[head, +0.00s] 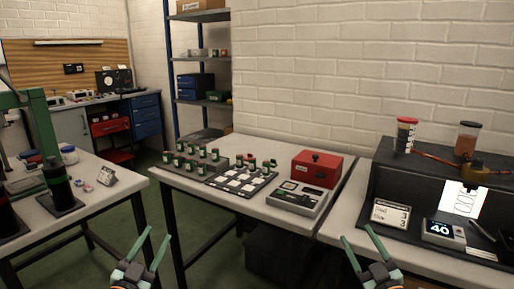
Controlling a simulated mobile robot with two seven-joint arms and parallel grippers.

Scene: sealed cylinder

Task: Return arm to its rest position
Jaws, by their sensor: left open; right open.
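My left gripper (146,246) is at the bottom of the head view, left of centre. Its green-tipped fingers are spread and nothing is between them. My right gripper (359,240) is at the bottom, right of centre, also with spread fingers and empty. Both are in front of the tables and apart from everything. Most of both arms is outside the view.
The middle table (160,177) holds several small dark cylinders (198,152), a tray of white squares (232,185), a red box (316,168) and a grey device (297,198). A display reading 40 (441,229) stands on the right. A green press (38,130) stands left.

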